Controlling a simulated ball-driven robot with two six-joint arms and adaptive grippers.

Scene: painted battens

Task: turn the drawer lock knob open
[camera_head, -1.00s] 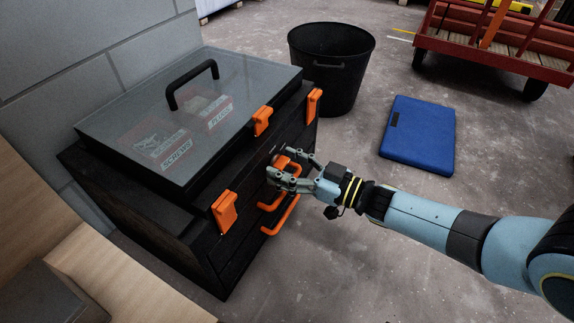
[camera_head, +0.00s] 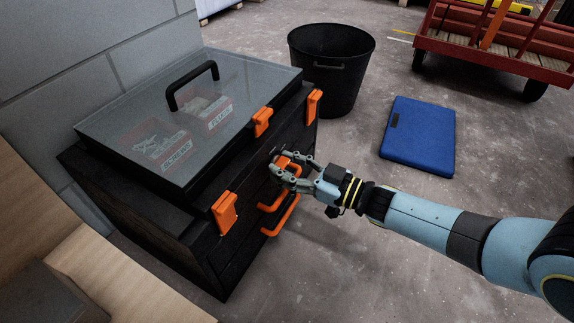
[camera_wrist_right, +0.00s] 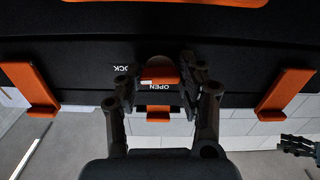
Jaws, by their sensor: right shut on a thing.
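The black drawer cabinet (camera_head: 236,262) stands at the left with orange drawer handles (camera_head: 281,215) on its front. My right gripper (camera_head: 277,167) reaches its upper front from the right. In the right wrist view my right gripper (camera_wrist_right: 160,88) is shut on the orange lock knob (camera_wrist_right: 160,74), with one finger on each side. An OPEN label (camera_wrist_right: 158,87) shows upside down between the fingers, and a partly hidden LOCK label (camera_wrist_right: 130,67) is beside them. The fingers cover part of the knob. What looks like my left gripper (camera_wrist_right: 299,145) shows small at the right edge of the wrist view.
Orange latches (camera_head: 224,212) hold the clear-lidded case (camera_head: 130,110) on top, near the fingers. A black bin (camera_head: 330,75), a blue case (camera_head: 420,135) and a red cart (camera_head: 480,45) stand beyond.

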